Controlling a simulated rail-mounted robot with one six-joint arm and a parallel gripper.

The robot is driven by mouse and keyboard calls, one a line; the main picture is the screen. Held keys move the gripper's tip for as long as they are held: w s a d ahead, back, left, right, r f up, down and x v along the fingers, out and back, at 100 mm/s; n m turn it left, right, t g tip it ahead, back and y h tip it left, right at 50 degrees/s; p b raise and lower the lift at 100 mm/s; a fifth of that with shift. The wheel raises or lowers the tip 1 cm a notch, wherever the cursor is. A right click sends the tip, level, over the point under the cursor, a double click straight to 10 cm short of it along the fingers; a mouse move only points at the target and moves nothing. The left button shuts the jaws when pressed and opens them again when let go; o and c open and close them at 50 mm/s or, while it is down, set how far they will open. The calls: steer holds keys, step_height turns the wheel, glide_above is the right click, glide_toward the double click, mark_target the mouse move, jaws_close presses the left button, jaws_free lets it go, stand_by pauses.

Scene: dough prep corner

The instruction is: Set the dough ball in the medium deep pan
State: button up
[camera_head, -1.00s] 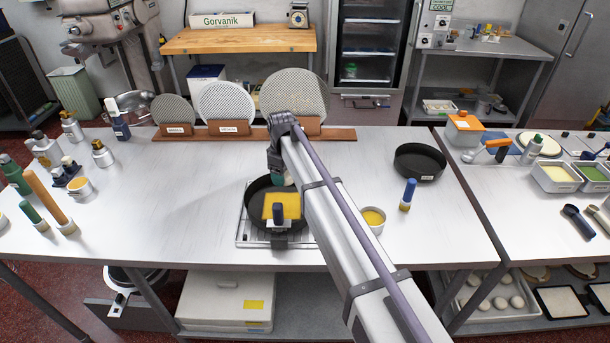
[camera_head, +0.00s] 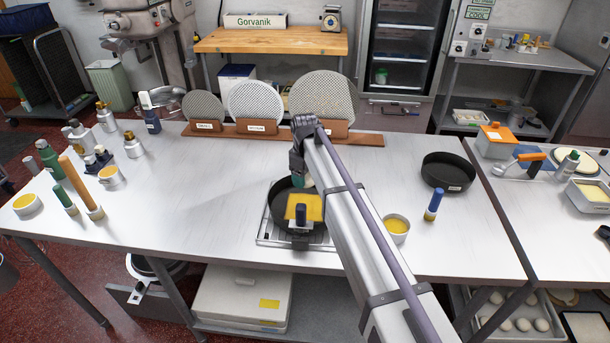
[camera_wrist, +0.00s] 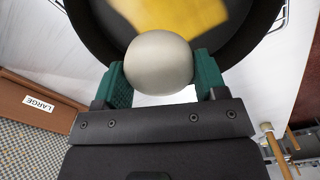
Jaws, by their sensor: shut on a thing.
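My gripper (camera_wrist: 160,82) has teal fingers shut on a pale, round dough ball (camera_wrist: 158,60). The ball is held at the near rim of a dark round pan in the wrist view (camera_wrist: 240,38). In the head view that black pan (camera_head: 279,212) sits on a wire rack at the table's front. My gripper also shows there (camera_head: 304,180), over the pan's back right part, and the ball is hidden. I cannot read either pan's size.
A small yellow-filled cup (camera_head: 397,226) and a blue-handled brush (camera_head: 433,204) stand right of my arm. Round screens (camera_head: 255,106) stand behind in a wooden holder. The table's left middle is clear.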

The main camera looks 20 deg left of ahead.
mark_target(305, 195)
steer(key=shift+f+b, duration=1.45)
steer(key=shift+f, duration=0.25)
steer(key=shift+f+b, duration=2.5)
steer(key=shift+b, duration=0.05)
stand_by(0.4)
steer(key=o, duration=1)
steer(key=shift+r, duration=0.15)
